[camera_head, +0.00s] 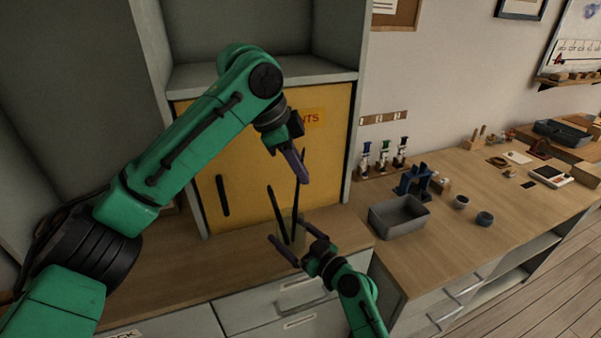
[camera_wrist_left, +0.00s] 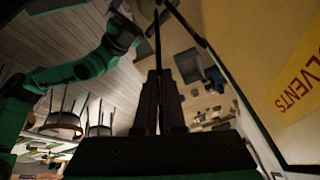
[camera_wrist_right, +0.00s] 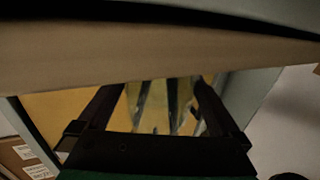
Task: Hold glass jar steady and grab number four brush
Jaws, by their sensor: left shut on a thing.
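The clear glass jar (camera_head: 300,232) stands on the wooden counter and holds dark brushes (camera_head: 276,208). My right gripper (camera_head: 287,233) has a finger on each side of the jar, low down. In the right wrist view the jar (camera_wrist_right: 158,105) fills most of the space between the fingers; I cannot tell whether both press on it. My left gripper (camera_head: 304,180) points down above the jar, shut on a dark brush (camera_head: 295,203). In the left wrist view this thin brush (camera_wrist_left: 157,38) extends from between the closed fingertips. No number on the brushes is readable.
A yellow cabinet door (camera_head: 250,170) stands close behind the jar. The counter's front edge is close to the jar.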

